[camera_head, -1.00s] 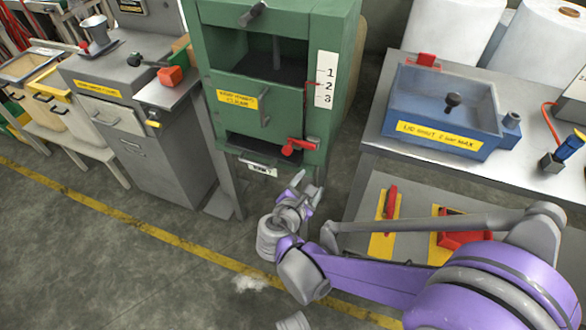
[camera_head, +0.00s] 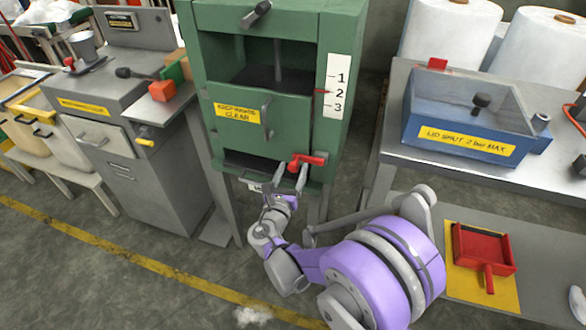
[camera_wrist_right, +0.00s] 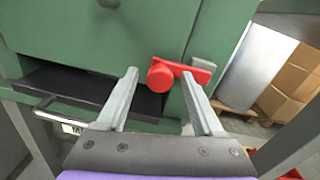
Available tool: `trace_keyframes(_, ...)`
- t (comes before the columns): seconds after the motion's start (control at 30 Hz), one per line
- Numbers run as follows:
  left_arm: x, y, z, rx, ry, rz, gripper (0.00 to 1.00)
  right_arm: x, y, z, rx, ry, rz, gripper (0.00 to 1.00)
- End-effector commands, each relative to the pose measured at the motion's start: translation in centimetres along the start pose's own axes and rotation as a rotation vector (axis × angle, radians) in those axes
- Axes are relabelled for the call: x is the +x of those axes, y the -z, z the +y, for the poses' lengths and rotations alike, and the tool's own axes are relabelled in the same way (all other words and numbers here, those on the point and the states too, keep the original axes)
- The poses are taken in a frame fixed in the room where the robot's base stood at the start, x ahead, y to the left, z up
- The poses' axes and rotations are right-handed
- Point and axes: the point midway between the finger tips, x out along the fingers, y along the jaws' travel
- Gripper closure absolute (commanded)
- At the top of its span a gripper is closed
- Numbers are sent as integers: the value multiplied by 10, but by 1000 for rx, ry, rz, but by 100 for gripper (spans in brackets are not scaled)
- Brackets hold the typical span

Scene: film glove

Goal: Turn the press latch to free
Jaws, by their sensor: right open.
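The green press (camera_head: 262,75) stands in the middle of the head view. Its red latch (camera_head: 305,161) is at the lower right of the front, by the low opening. In the right wrist view the latch has a round red knob (camera_wrist_right: 161,77) and a red arm reaching right to a grey bracket. My right gripper (camera_head: 290,176) is open just below and in front of the latch. In the wrist view its fingers (camera_wrist_right: 160,84) stand either side of the knob, with no contact that I can make out. My left gripper is not in view.
A blue lidded box (camera_head: 455,135) stands on the grey bench (camera_head: 545,175) at right. A red dustpan-like tray (camera_head: 483,247) lies on the shelf below. A grey cabinet (camera_head: 125,130) stands left. A handle bar (camera_wrist_right: 75,117) sits low left of my fingers. The floor in front is open.

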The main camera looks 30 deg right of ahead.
Motion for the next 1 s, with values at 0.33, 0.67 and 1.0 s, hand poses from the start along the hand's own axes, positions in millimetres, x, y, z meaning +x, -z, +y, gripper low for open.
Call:
trace_keyframes(0.33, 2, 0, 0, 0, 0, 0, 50, 13, 0, 0, 1, -1, 0, 32)
trace_keyframes(0.67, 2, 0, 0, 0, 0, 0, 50, 12, 0, 0, 1, -1, 1, 73)
trace_keyframes(1.0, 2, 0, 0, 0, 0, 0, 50, 12, 0, 0, 1, -1, 1, 100)
